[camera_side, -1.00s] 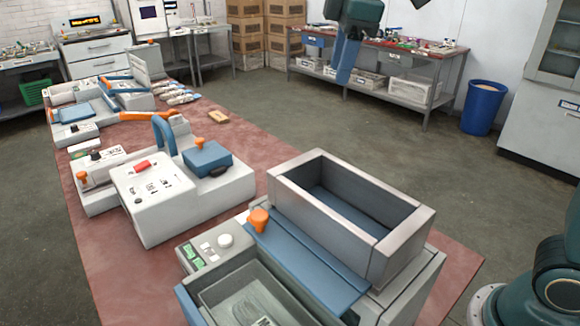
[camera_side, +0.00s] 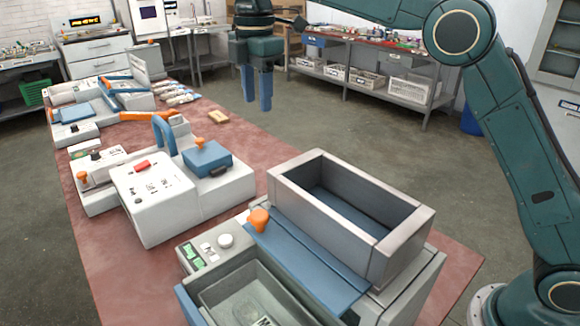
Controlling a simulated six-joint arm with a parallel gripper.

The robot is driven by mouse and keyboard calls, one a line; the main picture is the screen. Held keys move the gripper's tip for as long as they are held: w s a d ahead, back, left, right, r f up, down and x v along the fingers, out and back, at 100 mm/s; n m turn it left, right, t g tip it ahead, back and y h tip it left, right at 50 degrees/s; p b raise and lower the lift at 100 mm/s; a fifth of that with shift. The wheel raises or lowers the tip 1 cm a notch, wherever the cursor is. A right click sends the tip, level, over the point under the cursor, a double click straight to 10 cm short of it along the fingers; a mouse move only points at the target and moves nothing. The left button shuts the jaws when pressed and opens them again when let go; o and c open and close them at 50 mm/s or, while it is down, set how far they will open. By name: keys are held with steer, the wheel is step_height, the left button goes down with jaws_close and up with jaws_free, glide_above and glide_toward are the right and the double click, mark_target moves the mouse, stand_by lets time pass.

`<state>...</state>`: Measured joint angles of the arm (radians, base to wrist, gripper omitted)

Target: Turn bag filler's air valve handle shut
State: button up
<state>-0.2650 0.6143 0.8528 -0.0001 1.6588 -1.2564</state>
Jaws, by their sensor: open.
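My gripper (camera_side: 257,88) hangs in the air in the upper middle, fingers pointing down, open and empty. It appears well above the bench and touches nothing. Several orange handles show on the bench machines; I cannot tell for sure which is the bag filler's air valve handle. A long orange lever (camera_side: 146,116) lies nearly flat at the back machine. An orange knob (camera_side: 83,177) stands at the left of the middle machine (camera_side: 160,215), and another orange knob (camera_side: 200,143) is on its blue block. A larger orange knob (camera_side: 259,220) sits on the front machine beside its hopper (camera_side: 310,207).
The reddish bench top (camera_side: 110,275) carries the machines in a row. A blue arch (camera_side: 163,136) rises from the middle machine. Several small packets (camera_side: 180,97) and a small tan block (camera_side: 218,117) lie towards the back. The hopper walls stand high in front.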

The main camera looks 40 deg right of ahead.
step_height(320, 180, down, 14)
steer(key=shift+w+a+f+n, duration=0.25)
steer(key=shift+w+a+n, duration=0.05)
steer(key=shift+w+a, duration=0.05)
stand_by(0.5)
steer(key=shift+f, duration=0.1)
step_height(320, 180, down, 14)
steer(key=shift+r, duration=0.25)
stand_by(0.4)
jaws_close()
